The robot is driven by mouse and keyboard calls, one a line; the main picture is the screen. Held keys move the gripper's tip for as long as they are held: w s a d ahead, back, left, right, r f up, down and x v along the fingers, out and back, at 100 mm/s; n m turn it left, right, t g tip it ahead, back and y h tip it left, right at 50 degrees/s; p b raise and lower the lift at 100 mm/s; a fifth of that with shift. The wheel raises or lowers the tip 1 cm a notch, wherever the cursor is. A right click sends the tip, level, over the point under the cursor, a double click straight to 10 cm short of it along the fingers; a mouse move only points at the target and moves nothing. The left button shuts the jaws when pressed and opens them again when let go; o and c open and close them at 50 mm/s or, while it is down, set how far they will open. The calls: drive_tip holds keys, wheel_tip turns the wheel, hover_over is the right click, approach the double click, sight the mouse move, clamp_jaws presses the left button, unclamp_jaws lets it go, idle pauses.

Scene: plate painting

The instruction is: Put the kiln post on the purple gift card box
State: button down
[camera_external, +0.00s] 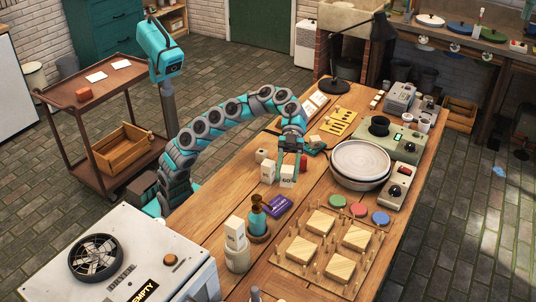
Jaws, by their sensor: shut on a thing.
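The purple gift card box (279,205) lies flat on the wooden table, near the bottle and left of the peg board. My gripper (291,158) points down behind the box, above the middle of the table. It is shut on a white block marked "60", which looks like the kiln post (288,177). The post is upright, behind and slightly right of the purple box, and apart from it. I cannot tell whether its bottom touches the table. The fingertips are small and partly merge with the post.
A white block (268,172) stands close to the left of the post. A large pale plate (361,159) and a peg board (291,267) with wooden squares are to the right.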

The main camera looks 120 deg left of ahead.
sight(285, 208)
drive_tip(key=shift+f, duration=5.55)
drive_tip(key=shift+f, duration=0.2)
drive_tip(key=shift+c, duration=1.6)
unclamp_jaws()
drive_tip(key=shift+r, duration=0.1)
drive_tip(key=shift+r, duration=0.1)
drive_tip(key=shift+r, duration=0.15)
drive_tip(key=v, duration=1.2)
drive_tip(key=shift+s+b, duration=0.15)
drive_tip(key=shift+b, duration=0.3)
